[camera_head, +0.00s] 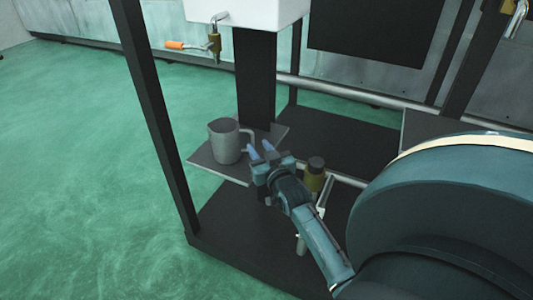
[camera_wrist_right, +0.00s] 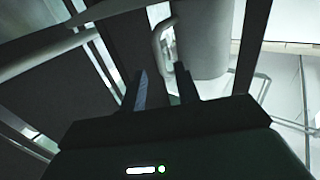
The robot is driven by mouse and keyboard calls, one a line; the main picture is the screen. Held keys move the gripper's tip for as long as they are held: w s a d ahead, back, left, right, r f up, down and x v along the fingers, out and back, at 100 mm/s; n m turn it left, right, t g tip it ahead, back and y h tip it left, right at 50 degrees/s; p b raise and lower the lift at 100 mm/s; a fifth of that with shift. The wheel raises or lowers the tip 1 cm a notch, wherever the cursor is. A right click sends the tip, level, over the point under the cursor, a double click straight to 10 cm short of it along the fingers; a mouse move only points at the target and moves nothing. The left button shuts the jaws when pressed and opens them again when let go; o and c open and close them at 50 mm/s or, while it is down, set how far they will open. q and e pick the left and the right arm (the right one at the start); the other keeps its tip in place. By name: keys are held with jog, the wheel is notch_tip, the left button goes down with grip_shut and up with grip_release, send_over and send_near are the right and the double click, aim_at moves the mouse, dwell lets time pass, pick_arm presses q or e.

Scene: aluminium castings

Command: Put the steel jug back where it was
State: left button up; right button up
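The steel jug (camera_head: 225,142) stands upright on a small grey shelf (camera_head: 208,168), its handle facing right. My right gripper (camera_head: 261,149) is just right of the handle, with its fingers apart and pointing toward it. In the right wrist view the jug (camera_wrist_right: 203,38) is beyond the fingers. Its handle hangs in line with the gap between the open fingertips (camera_wrist_right: 162,75). I cannot tell whether the handle is within the gap. The fingers are not closed on anything. My left gripper is not in view.
A dark frame post (camera_head: 155,115) stands left of the shelf. A brass-coloured fitting with a dark cap (camera_head: 315,175) is close right of my gripper.

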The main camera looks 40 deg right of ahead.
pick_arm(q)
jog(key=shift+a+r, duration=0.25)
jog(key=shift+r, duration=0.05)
pick_arm(e)
jog(key=s+a+n+g+y, duration=0.1)
jog(key=s+a+y, duration=0.3)
jog(key=s+a, duration=0.7)
jog(key=s+a+r+n+g+y, duration=0.1)
jog(key=s+a+n+y, duration=0.3)
jog(key=s+a, duration=0.6)
jog(key=a+g+y, duration=0.1)
jog(key=a, duration=0.4)
jog(key=shift+s+r+n+y, duration=0.15)
jog(key=shift+s+n+y, duration=0.15)
jog(key=shift+s, duration=0.05)
